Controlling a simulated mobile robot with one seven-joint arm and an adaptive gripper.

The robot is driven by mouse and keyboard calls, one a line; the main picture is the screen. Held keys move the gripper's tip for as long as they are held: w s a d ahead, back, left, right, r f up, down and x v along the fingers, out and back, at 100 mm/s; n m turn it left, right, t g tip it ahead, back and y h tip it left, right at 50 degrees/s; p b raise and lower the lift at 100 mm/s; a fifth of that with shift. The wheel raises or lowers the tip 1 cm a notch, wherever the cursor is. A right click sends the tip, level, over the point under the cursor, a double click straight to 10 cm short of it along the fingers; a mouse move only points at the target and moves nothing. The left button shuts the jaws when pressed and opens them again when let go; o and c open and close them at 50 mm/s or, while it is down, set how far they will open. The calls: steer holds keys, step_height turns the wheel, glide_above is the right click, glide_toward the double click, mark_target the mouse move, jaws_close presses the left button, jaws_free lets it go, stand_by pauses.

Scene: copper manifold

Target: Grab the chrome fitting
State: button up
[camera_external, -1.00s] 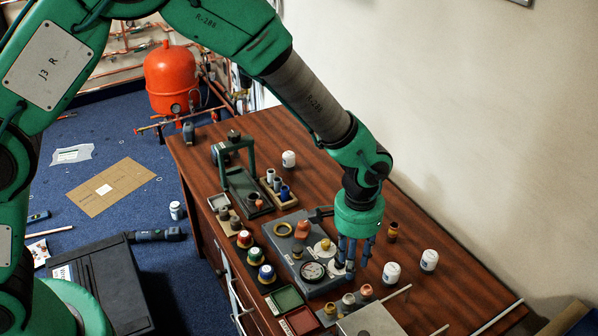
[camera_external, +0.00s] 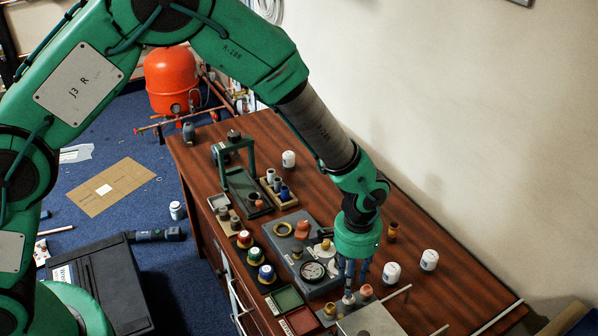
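My gripper (camera_external: 352,287) points down over the small fittings row at the front of the wooden table. Its dark blue fingers are around or just above a small pale, silvery fitting (camera_external: 348,298), which looks like the chrome one. Whether the fingers touch it or are closed on it I cannot tell. A brass-coloured fitting (camera_external: 330,309) stands to its left and a copper-orange one (camera_external: 366,291) to its right, both close to the fingers.
A grey plate (camera_external: 283,243) with a round gauge (camera_external: 312,271) lies behind and left. White jars (camera_external: 391,273) stand to the right. A pale box (camera_external: 372,321) is just in front. Green (camera_external: 286,299) and red trays lie at left. The table's right side is fairly clear.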

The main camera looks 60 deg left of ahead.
mark_target(348, 302)
steer(key=shift+f, duration=1.65)
steer(key=shift+f+b, duration=1.1)
steer(key=shift+f, duration=1.45)
jaws_close()
